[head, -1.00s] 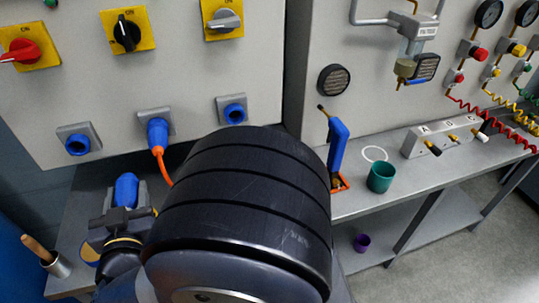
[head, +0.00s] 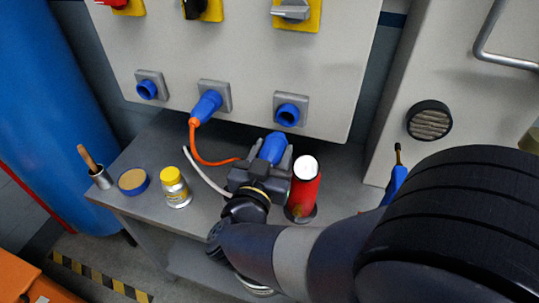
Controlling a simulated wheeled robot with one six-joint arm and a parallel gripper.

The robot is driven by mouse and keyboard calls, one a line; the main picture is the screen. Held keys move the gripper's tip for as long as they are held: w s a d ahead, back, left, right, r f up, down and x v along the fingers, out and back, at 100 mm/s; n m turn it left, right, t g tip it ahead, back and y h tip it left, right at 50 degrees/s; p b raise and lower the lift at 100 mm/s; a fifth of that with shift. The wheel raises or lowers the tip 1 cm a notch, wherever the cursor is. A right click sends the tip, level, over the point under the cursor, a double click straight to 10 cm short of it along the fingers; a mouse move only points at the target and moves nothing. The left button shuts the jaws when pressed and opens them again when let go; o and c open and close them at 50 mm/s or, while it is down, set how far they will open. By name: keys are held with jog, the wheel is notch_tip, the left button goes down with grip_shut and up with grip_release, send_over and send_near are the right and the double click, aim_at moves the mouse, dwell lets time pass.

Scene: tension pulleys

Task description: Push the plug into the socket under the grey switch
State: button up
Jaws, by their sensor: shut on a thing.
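The grey switch (head: 291,11) sits on a yellow plate at the top of the panel. Its blue socket (head: 288,113), in a grey square mount, is below it and looks empty. My gripper (head: 270,160) is shut on a blue plug (head: 273,147), just below and slightly left of that socket. The plug points up toward the panel and appears apart from the socket. The gripper's jaws hide the plug's lower part. A pale cable (head: 205,173) runs left from behind the gripper; where it joins is hidden.
Another blue plug (head: 207,106) with an orange cable fills the middle socket. The left socket (head: 147,89) looks empty. A red cylinder (head: 303,188) stands close right of my gripper. A yellow-capped jar (head: 175,187), a round tin (head: 133,181) and a metal cup (head: 101,178) stand left.

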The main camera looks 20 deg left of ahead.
aim_at(279, 135)
jog(key=shift+w+a, duration=0.2)
jog(key=shift+w, duration=1.2)
jog(key=shift+w+a, duration=0.15)
jog(key=shift+w, duration=1.2)
jog(key=shift+w+a, duration=0.15)
jog(key=shift+w, duration=1.15)
jog(key=o, duration=1.4)
jog(key=shift+c, duration=0.2)
jog(key=shift+s, duration=0.1)
jog(key=s, duration=0.7)
jog(key=s+d+b, duration=0.1)
jog(key=s, duration=0.2)
jog(key=shift+s+d, duration=0.1)
jog(key=shift+s, duration=0.2)
